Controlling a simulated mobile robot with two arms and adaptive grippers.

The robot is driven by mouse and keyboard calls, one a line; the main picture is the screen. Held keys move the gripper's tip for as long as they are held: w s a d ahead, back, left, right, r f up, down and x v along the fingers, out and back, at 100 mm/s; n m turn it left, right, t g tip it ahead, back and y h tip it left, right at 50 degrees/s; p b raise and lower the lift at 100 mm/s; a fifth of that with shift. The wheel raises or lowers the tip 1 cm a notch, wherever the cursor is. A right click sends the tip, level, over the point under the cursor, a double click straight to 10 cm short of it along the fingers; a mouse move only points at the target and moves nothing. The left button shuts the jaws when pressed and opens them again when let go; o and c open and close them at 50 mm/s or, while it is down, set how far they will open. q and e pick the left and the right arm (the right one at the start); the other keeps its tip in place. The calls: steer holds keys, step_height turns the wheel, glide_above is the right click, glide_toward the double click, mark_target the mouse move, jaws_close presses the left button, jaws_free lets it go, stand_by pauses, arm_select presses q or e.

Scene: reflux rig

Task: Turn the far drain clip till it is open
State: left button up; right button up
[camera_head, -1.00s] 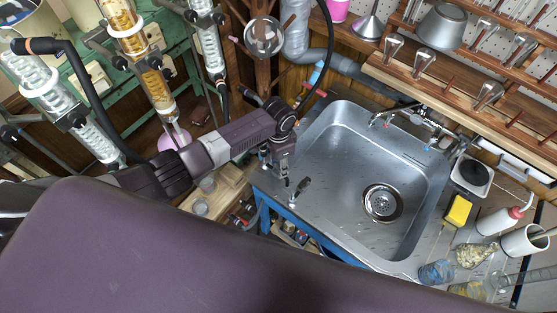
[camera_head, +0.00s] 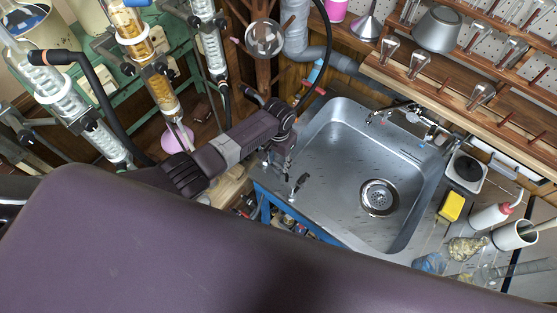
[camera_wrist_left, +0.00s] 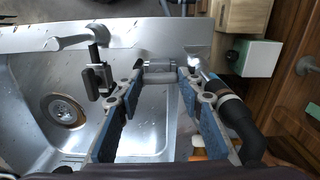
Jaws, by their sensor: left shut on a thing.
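My left gripper (camera_head: 281,163) points down at the left rim of the steel sink. In the left wrist view, the gripper (camera_wrist_left: 162,82) has its two blue-padded fingers on either side of a small grey piece (camera_wrist_left: 160,70) at the tips. I take this piece to be the far drain clip, but fingers cover much of it. I cannot tell whether it is open or closed. A second small fitting with a dark lever (camera_head: 298,185) stands on the sink rim, nearer to me; a similar dark fitting shows in the wrist view (camera_wrist_left: 95,78). My right gripper is out of view.
The steel sink (camera_head: 350,130) with a round drain (camera_head: 380,197) lies right of the gripper. Glass columns (camera_head: 150,70) stand at the left. A yellow sponge (camera_head: 451,207) lies at the right.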

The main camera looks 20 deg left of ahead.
mark_target(280, 164)
arm_select(q)
steer(key=shift+w+r, duration=0.1)
steer(key=shift+w, duration=0.05)
steer(key=o, duration=1.2)
steer(key=shift+c, duration=0.2)
steer(key=shift+r, duration=0.25)
steer(key=shift+d+r, duration=0.15)
steer(key=shift+r, duration=3.65)
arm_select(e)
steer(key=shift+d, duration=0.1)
